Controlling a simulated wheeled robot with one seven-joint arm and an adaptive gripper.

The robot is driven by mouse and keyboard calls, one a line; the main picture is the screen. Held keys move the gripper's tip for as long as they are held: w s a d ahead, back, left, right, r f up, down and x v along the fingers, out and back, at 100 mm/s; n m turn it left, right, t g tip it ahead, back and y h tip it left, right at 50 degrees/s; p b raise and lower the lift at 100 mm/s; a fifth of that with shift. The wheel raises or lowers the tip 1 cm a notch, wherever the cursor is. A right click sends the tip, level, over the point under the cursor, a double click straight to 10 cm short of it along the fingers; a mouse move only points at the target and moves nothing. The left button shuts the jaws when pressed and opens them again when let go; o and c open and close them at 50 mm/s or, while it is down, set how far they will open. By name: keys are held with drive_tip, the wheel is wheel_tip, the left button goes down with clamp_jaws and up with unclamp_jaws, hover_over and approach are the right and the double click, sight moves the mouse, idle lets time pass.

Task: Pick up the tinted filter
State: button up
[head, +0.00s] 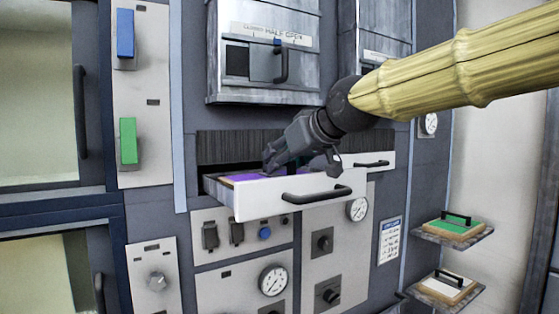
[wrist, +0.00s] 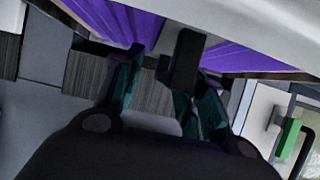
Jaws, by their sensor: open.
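A purple tinted filter (head: 245,177) with a pale wood edge lies in a pulled-out white drawer (head: 290,198) in the head view. The purple panel (wrist: 120,20) fills the upper part of the wrist view. My gripper (head: 300,162) is over the drawer, pointing down at the filter, and partly hides it. In the wrist view my gripper's dark fingers (wrist: 163,66) are apart. A black block-like handle (wrist: 187,58) stands between the fingertips, close to the right finger. I cannot tell whether they touch.
The drawer has a black bar handle (head: 316,196). A half-open metal hatch (head: 265,62) is above it. Two shelves at right hold a green panel (head: 454,226) and a white panel (head: 442,288), each with a black handle. Knobs and gauges lie below the drawer.

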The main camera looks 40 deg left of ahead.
drive_tip(key=shift+s+r, duration=0.15)
drive_tip(key=shift+s, duration=0.35)
drive_tip(key=shift+c, duration=0.4)
drive_tip(key=shift+w, duration=0.3)
drive_tip(key=c, duration=0.5)
drive_tip(key=shift+s, duration=0.15)
clamp_jaws()
wheel_tip(320, 180, up, 5)
drive_tip(key=p, duration=0.4)
